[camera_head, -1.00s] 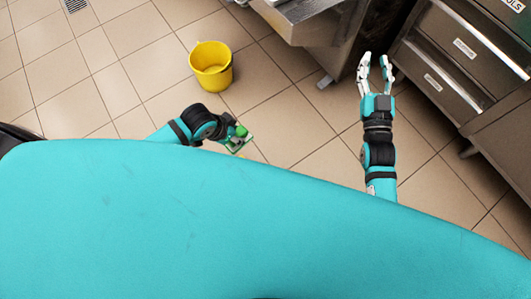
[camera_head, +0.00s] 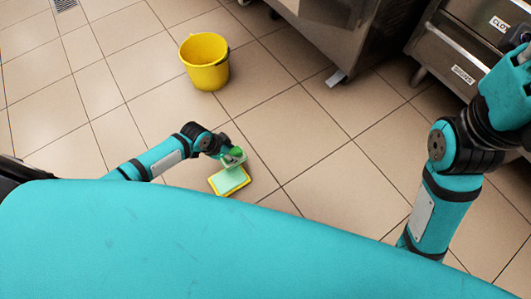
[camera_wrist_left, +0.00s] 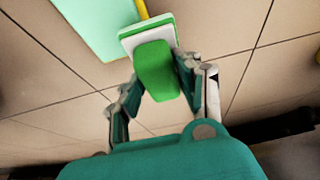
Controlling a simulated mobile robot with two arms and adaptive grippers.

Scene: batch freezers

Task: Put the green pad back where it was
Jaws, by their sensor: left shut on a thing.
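The green pad (camera_head: 234,157) has a white layer and a green grip block, also seen in the left wrist view (camera_wrist_left: 157,70). My left gripper (camera_head: 229,153) is shut on the grip block, with one finger on either side. Just beyond the pad is a flat pale-green piece with a yellow rim (camera_head: 229,181); part of it shows at the upper left of the left wrist view (camera_wrist_left: 98,25). Whether the pad touches it I cannot tell. My right gripper (camera_head: 523,55) is at the right picture edge, partly cut off, by the drawers.
A yellow bucket (camera_head: 205,62) stands on the tiled floor. A steel unit (camera_head: 335,30) stands at the top, and a steel drawer cabinet (camera_head: 447,55) with labels at the upper right. The floor between the bucket and the right arm is clear.

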